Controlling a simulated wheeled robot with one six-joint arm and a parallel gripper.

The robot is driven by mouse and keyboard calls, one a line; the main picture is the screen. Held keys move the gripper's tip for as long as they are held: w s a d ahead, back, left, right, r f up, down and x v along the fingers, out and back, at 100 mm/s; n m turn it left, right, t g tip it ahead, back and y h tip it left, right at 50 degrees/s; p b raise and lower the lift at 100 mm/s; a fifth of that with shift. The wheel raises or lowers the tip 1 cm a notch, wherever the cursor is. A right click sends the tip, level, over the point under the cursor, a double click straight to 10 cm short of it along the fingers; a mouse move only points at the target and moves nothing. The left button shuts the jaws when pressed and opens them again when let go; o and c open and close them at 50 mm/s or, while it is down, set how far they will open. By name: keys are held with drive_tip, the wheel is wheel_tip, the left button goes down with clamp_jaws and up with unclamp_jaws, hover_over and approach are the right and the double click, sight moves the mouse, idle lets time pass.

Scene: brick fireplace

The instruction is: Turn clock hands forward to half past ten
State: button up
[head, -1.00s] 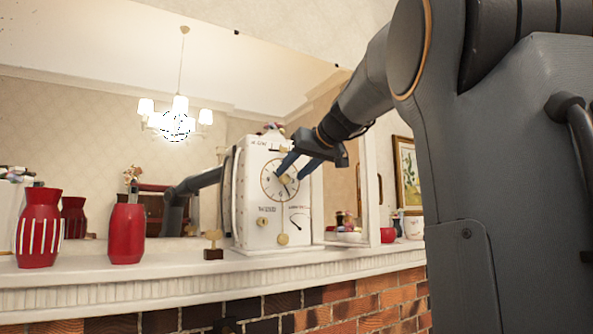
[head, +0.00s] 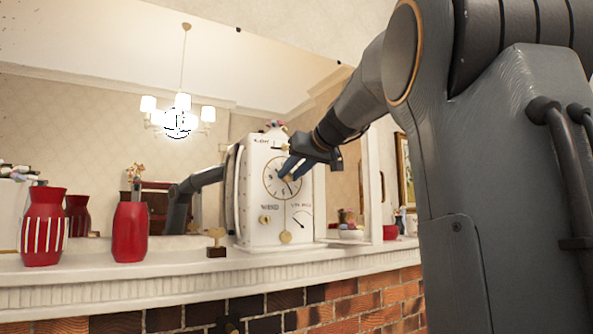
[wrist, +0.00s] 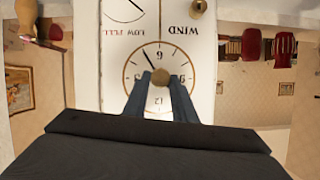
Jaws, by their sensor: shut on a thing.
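A white clock (head: 250,215) stands on the mantel, its round dial (head: 270,188) facing me. In the wrist view the dial (wrist: 131,74) appears upside down. A round brass knob (wrist: 160,77) sits at the dial's centre. My gripper (head: 287,176) reaches in from the upper right, and its blue fingers are shut on the knob, one on each side, in the wrist view (wrist: 160,88). One thin dark hand (wrist: 149,57) shows, pointing to the dial's lower right, around five. The fingers hide much of the dial's upper part, and I cannot make out the other hand.
A small brass-topped key on a dark block (head: 216,246) stands left of the clock. Red vases (head: 130,230) stand farther left. A bowl (head: 350,234) is at the right. A mirror (head: 100,110) backs the mantel shelf (head: 180,272).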

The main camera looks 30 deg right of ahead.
drive_tip(key=shift+d, duration=0.1)
drive_tip(key=shift+d+f+m+y+b, duration=0.15)
drive_tip(key=shift+m+y+b, duration=0.3)
drive_tip(key=shift+m+y, duration=0.55)
drive_tip(key=shift+d+m+y+b, duration=0.1)
drive_tip(key=shift+m+y+b, duration=0.2)
drive_tip(key=shift+m, duration=0.6)
drive_tip(key=o, duration=1)
drive_tip(key=shift+o, duration=0.2)
drive_tip(key=b+v, duration=0.1)
drive_tip(key=v, duration=0.7)
